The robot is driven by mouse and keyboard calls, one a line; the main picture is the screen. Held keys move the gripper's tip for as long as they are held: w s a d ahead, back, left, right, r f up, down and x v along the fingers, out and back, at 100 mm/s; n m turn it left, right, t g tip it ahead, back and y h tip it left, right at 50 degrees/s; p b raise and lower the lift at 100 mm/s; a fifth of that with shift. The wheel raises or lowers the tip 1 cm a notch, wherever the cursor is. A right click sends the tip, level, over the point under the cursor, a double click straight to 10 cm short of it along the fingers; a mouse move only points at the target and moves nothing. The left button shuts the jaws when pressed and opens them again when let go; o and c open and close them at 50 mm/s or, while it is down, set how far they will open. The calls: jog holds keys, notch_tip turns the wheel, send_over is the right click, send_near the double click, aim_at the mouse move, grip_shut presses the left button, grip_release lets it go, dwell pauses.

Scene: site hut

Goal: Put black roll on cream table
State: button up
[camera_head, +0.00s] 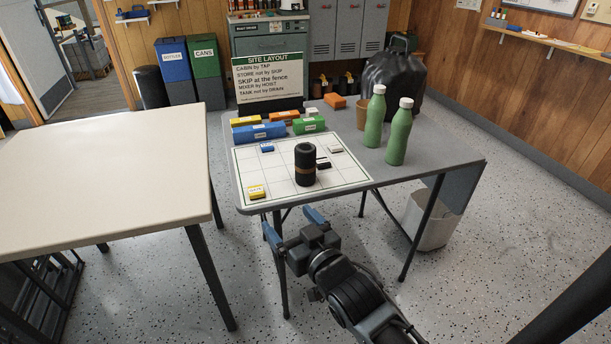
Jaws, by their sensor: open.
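My gripper (290,224) has blue fingertips spread apart and is empty. In the picture it is just below the grey table's front edge, below and slightly left of the roll, apart from it.
On the grey table (430,157), the gridded sheet (280,185) carries small blocks, including a yellow one (257,192). Behind are coloured boxes (258,132), a sign (268,78), two green bottles (397,137) and a black bag (393,72). A gap separates the tables.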

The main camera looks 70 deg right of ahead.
aim_at(308, 166)
jog(key=w+d+m+h+b, duration=0.1)
jog(key=d, duration=0.4)
jog(key=d+m+g+h, duration=0.1)
jog(key=d, duration=0.5)
jog(key=w+d+g+h+b, duration=0.1)
jog(key=d+h, duration=0.1)
jog(key=d, duration=0.4)
jog(key=shift+w+r+m+b, duration=0.25)
jog(key=shift+w+m+b, duration=0.05)
jog(key=shift+w+m, duration=0.1)
jog(key=x, duration=0.7)
jog(key=shift+s+d+f, duration=0.1)
jog(key=shift+d+f, duration=0.2)
